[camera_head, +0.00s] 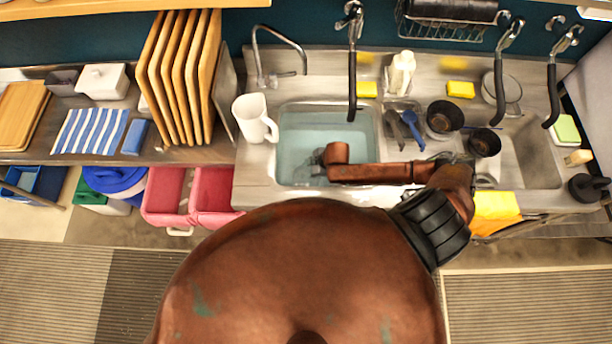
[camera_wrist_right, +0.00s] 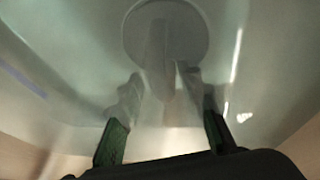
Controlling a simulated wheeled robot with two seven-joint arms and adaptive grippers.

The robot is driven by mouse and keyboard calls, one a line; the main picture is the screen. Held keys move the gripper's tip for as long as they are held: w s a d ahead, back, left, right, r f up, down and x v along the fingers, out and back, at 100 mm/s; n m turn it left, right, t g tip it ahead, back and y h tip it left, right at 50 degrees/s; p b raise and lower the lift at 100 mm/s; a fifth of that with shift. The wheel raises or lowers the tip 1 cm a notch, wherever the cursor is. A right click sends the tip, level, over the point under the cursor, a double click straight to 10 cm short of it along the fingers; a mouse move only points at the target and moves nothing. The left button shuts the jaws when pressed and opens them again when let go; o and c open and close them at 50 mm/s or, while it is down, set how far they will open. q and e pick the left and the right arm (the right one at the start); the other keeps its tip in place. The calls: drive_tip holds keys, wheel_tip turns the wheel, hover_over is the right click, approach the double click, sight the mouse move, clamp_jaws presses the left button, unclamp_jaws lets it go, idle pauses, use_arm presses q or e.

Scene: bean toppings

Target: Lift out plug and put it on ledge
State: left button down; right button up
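The sink basin (camera_head: 290,112) holds clear, still-looking water. My right gripper (camera_head: 318,160) reaches into its lower part in the head view, partly hidden by my arm. In the right wrist view, the two fingers of this gripper (camera_wrist_right: 162,88) are spread apart and dip below the water surface. A round grey disc, seemingly the plug (camera_wrist_right: 190,35), lies on the basin floor ahead of them. A pale upright strip, perhaps its handle, shows between the fingers with gaps on both sides. The steel ledge (camera_head: 320,88) runs behind the basin. My left gripper is not in view.
A white jug (camera_head: 254,118) stands left of the basin. A yellow sponge (camera_head: 366,89) and a white bottle (camera_head: 402,72) stand behind it. Brushes (camera_head: 411,128) and dark pans (camera_head: 444,118) lie to the right. A tap (camera_head: 275,55) and a hanging black-handled sprayer (camera_head: 352,85) overhang the back.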

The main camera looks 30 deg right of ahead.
clamp_jaws()
idle(0.3)
drive_tip(key=shift+w, duration=0.1)
wheel_tip(320, 180, up, 10)
drive_tip(key=shift+f, duration=0.15)
drive_tip(key=shift+r, duration=0.4)
wheel_tip(320, 180, up, 8)
drive_tip(key=p, duration=0.9)
drive_tip(key=shift+f, duration=0.15)
